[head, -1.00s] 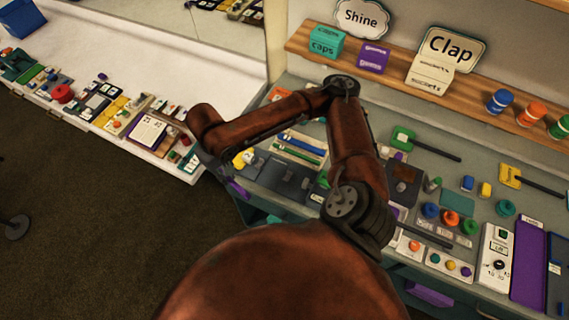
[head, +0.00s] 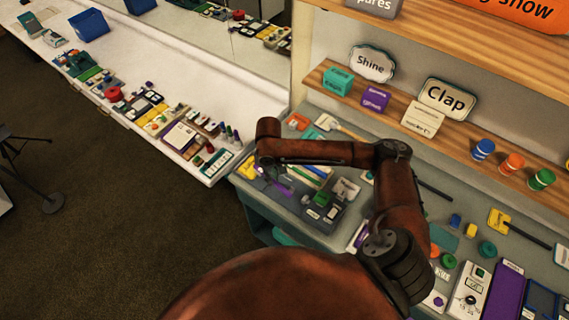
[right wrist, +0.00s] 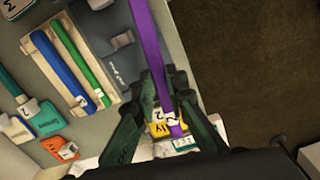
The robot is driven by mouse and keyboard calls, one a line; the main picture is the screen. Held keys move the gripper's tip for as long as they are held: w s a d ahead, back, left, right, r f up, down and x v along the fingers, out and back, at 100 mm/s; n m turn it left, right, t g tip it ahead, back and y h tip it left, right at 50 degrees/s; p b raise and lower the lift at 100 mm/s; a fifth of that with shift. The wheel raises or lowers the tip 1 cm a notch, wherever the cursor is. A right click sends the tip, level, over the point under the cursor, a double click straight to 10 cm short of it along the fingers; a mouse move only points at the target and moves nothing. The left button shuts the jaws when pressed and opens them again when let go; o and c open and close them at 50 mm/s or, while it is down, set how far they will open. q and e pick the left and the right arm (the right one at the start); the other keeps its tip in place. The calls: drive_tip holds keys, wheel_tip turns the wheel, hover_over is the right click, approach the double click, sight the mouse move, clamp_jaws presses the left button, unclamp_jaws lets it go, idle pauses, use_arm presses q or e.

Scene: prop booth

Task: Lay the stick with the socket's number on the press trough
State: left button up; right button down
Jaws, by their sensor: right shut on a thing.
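My right gripper (right wrist: 164,95) is shut on a purple stick (right wrist: 148,40) in the right wrist view. The stick has a white number tag, perhaps a 2, near its lower end. In the head view the purple stick (head: 281,187) shows near the end of my right arm. A blue stick (right wrist: 58,66) and a green stick (right wrist: 85,68) lie side by side in a light rack, with tags at their ends. A dark grey fixture (right wrist: 113,43) beside the rack may be the press trough; its lettering is too small to read. I cannot make out the socket's number. My left gripper is out of view.
A teal-handled tool (right wrist: 15,90) and an orange tag (right wrist: 58,148) lie left of the rack. A yellow card (right wrist: 168,130) lies behind the stick. The shelf (head: 450,133) with signs and cups runs along the back. Dark floor (head: 90,220) lies beyond the counter edge.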

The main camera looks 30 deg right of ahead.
use_arm(q)
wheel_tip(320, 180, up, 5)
drive_tip(key=p, duration=0.4)
use_arm(e)
drive_tip(key=shift+n, duration=0.9)
drive_tip(key=d+f+b, duration=0.2)
drive_tip(key=w+d+f+b, duration=0.1)
drive_tip(key=d+f+b, duration=0.2)
drive_tip(key=shift+w+d+f+b, duration=0.1)
drive_tip(key=shift+f+b, duration=0.2)
drive_tip(key=shift+f, duration=0.05)
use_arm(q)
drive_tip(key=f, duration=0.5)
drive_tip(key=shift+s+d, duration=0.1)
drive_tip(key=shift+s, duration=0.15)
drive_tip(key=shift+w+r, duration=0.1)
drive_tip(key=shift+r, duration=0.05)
use_arm(e)
drive_tip(key=shift+f+p, duration=0.1)
drive_tip(key=shift+p, duration=0.3)
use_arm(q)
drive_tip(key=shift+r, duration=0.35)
use_arm(e)
drive_tip(key=shift+f, duration=0.15)
